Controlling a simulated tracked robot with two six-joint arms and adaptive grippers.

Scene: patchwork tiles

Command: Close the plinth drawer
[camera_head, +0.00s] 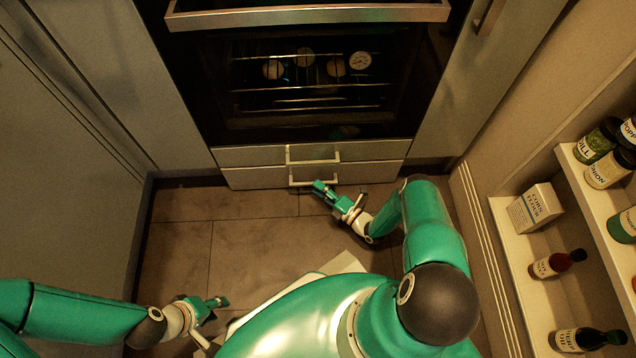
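The plinth drawer (257,178) is the lowest grey front under the oven, with a pale bar handle (301,183). Its front looks roughly in line with the front above; I cannot tell whether a small gap remains. My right gripper (320,187) is low, just in front of the drawer, by the right end of its handle. I cannot tell whether it touches, and its finger opening is unclear. My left gripper (221,302) is low at the lower left, well away from the drawer, its fingers too small to read.
Another drawer front (244,155) with a bar handle (312,154) is directly above. The oven (305,85) is over it. At right, an open shelf unit (508,247) holds a corn flour box (537,207), bottles and jars. Tiled floor (263,235) before the drawer is free.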

